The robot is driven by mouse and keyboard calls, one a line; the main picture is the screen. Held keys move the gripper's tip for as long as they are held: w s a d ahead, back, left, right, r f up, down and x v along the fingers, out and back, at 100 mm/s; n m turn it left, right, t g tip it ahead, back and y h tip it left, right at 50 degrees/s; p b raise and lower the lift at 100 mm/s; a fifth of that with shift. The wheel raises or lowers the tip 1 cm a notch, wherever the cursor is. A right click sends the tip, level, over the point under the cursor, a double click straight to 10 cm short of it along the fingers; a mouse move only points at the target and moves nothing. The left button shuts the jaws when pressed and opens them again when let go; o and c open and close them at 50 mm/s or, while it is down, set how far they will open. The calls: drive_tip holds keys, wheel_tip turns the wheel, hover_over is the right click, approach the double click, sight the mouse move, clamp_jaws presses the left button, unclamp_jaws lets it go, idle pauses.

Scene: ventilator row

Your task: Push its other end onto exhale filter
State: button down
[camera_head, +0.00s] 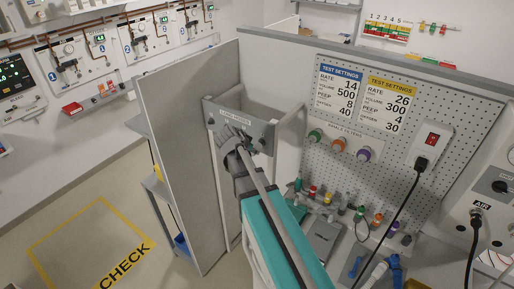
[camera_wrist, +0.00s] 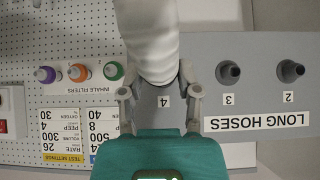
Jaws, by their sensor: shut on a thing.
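A thick pale hose (camera_wrist: 150,35) fills the top middle of the wrist view. My gripper (camera_wrist: 157,84) is shut on it, one finger on each side. The hose is in front of the grey LONG HOSES panel (camera_wrist: 260,121), by the number 4. The other end of the hose is out of view or hidden. I cannot make out an exhale filter in either view.
Green (camera_head: 315,136), orange (camera_head: 339,144) and purple (camera_head: 363,154) filters sit on the pegboard, labelled INHALE FILTERS in the wrist view. Several small coloured parts stand on the bench below. A tall grey partition (camera_head: 185,160) stands left of my arm. The floor beyond is clear.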

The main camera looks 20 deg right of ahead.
drive_tip(key=shift+s+a, duration=0.35)
drive_tip(key=shift+a, duration=0.15)
drive_tip(key=shift+s+a, duration=0.4)
drive_tip(key=shift+a, duration=0.2)
drive_tip(key=shift+s+a, duration=0.2)
drive_tip(key=shift+a, duration=0.05)
drive_tip(key=shift+f, duration=0.1)
wheel_tip(320, 180, down, 19)
drive_tip(key=b, duration=1.9)
drive_tip(key=shift+r, duration=0.2)
drive_tip(key=shift+s, duration=0.15)
